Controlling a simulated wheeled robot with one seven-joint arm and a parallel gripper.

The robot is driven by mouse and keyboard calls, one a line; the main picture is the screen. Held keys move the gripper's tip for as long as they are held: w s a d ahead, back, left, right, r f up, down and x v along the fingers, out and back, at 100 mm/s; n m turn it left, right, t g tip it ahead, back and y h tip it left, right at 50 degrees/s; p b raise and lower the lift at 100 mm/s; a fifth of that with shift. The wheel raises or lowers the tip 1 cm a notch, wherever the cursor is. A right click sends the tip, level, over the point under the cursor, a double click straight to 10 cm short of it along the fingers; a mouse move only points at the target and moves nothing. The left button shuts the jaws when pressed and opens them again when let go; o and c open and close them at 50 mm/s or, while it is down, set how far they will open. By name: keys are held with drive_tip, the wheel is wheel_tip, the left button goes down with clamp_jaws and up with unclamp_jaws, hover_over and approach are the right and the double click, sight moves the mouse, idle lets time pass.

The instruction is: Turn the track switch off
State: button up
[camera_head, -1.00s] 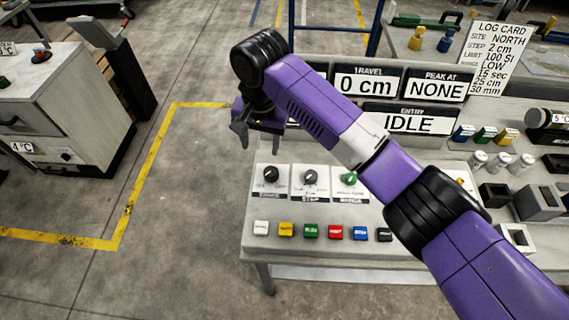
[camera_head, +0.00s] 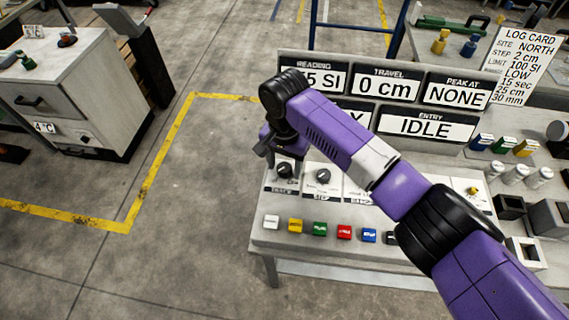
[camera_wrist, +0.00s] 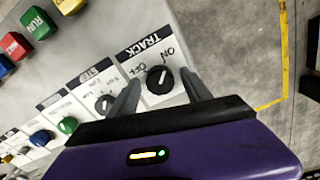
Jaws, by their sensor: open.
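The track switch is a black rotary knob (camera_wrist: 160,80) on a white plate labelled TRACK, with OFF and ON marks. Its white pointer line appears to lean toward ON in the wrist view. In the head view the knob (camera_head: 285,170) is at the console's left end, partly under my gripper (camera_head: 279,160). My gripper (camera_wrist: 160,84) is open, with one finger on each side of the knob in the wrist view. I cannot tell whether the fingers touch it.
The STEP knob (camera_head: 323,176) is close on the right. A row of coloured buttons, including a green RUN button (camera_head: 320,229), lies along the console's front. Display panels (camera_head: 388,85) stand behind. Floor left of the console is clear.

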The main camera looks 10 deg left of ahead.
clamp_jaws()
drive_tip(key=shift+r+n+p, duration=0.1)
drive_tip(key=shift+n+p, duration=0.2)
drive_tip(key=shift+p, duration=0.15)
drive_tip(key=shift+s+n+p, duration=0.1)
drive_tip(key=shift+n+p, duration=0.7)
drive_tip(key=shift+n, duration=0.2)
drive_tip(key=n+p, duration=0.1)
drive_tip(key=n, duration=0.9)
drive_tip(key=shift+n+p, duration=0.35)
drive_tip(key=shift+n, duration=2.35)
